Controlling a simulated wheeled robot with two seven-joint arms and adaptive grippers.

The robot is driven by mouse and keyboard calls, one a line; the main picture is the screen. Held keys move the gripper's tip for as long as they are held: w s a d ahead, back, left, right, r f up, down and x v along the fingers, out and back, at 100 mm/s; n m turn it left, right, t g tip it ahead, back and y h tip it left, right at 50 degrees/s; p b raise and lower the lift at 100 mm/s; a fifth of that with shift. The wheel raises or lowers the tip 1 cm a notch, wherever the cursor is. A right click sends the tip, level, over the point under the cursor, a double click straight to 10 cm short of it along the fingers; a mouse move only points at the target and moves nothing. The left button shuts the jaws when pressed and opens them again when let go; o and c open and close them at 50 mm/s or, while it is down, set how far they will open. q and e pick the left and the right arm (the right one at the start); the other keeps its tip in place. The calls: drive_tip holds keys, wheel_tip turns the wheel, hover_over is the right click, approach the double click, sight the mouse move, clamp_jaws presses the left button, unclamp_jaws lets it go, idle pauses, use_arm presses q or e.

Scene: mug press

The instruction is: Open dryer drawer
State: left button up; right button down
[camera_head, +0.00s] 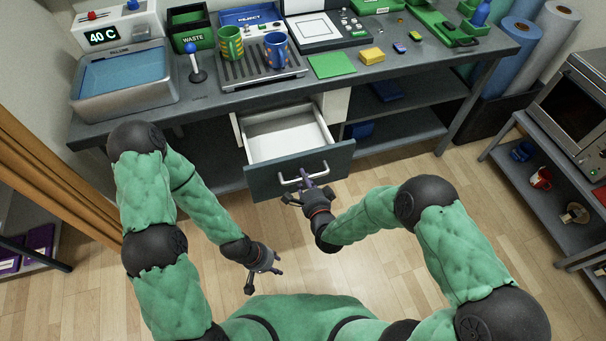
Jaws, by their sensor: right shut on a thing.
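The dryer drawer (262,182) is under the workbench, pulled out, with its white, empty inside showing. Its front is dark grey with a light metal bar handle (289,182). The fingers partly hide the handle. My left gripper (264,279) is low, in front of the drawer and apart from it, over the floor. Its fingers are spread and empty.
The workbench (215,101) above holds a water bath (122,82), a waste bin (190,28), two patterned mugs on a ribbed tray (246,73) and a green mat (332,65). A shelf with a microwave (572,100) stands at right. The wooden floor in front is clear.

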drive_tip(key=shift+w+a, duration=0.1)
drive_tip(key=shift+w, duration=0.25)
drive_tip(key=c, duration=1.1)
unclamp_jaws()
drive_tip(key=shift+s, duration=0.1)
drive_tip(key=shift+o, duration=0.2)
drive_tip(key=v, duration=1.2)
drive_tip(key=shift+f, duration=0.1)
